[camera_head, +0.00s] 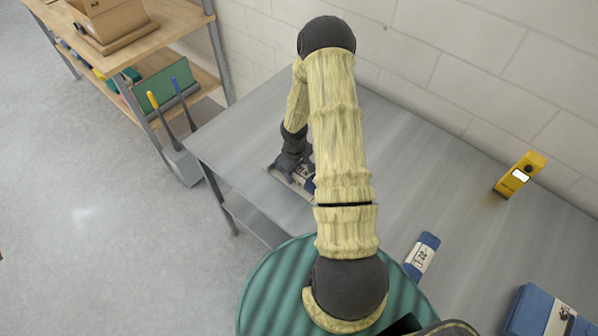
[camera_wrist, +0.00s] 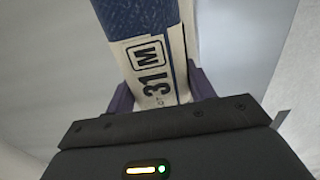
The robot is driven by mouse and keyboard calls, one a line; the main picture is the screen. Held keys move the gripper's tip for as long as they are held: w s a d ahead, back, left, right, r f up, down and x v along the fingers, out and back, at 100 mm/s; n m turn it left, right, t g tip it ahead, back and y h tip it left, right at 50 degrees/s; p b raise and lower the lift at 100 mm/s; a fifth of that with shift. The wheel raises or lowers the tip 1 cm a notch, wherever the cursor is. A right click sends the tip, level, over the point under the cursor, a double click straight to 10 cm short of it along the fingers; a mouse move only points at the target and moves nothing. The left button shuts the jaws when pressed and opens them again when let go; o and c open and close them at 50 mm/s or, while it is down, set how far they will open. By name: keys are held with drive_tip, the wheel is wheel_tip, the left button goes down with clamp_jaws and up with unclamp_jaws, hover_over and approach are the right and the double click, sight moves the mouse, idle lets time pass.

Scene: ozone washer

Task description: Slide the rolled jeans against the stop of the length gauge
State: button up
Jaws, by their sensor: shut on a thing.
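My gripper (camera_wrist: 162,92) is shut on the rolled jeans (camera_wrist: 136,18), with one dark finger on each side of the roll. The roll is dark blue with a pale band marked "31 M", and its far end runs out of the wrist view. In the head view my gripper (camera_head: 290,160) is low over the far left part of the table. A pale and blue piece (camera_head: 303,183) shows beneath it, partly hidden by my arm. I cannot make out the length gauge or its stop clearly, nor whether the roll touches the stop.
The grey metal table (camera_head: 390,145) stands against a white block wall. Another blue roll with a white label (camera_head: 422,255) lies near the front edge. A yellow device (camera_head: 520,175) stands at the back right. Blue folded cloth (camera_head: 545,314) lies front right. A wooden shelf (camera_head: 120,50) is at left.

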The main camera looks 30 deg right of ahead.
drive_tip(key=shift+w+a+r, duration=0.15)
drive_tip(key=shift+w+a, duration=0.15)
drive_tip(key=shift+w, duration=0.3)
drive_tip(key=shift+w+a, duration=0.2)
drive_tip(key=shift+w, duration=0.25)
drive_tip(key=o, duration=1.3)
drive_tip(key=shift+w+a, duration=0.1)
drive_tip(key=shift+w, duration=0.05)
drive_tip(key=shift+s+d, duration=0.3)
drive_tip(key=shift+s, duration=0.05)
drive_tip(key=shift+w+r, duration=0.2)
drive_tip(key=shift+r, duration=0.05)
drive_tip(key=r, duration=0.5)
drive_tip(key=r+b, duration=0.1)
drive_tip(key=r, duration=0.5)
drive_tip(key=r+b, duration=0.1)
drive_tip(key=r, duration=0.4)
drive_tip(key=shift+s+a+r, duration=0.15)
drive_tip(key=shift+a+r, duration=0.15)
drive_tip(key=shift+a, duration=0.05)
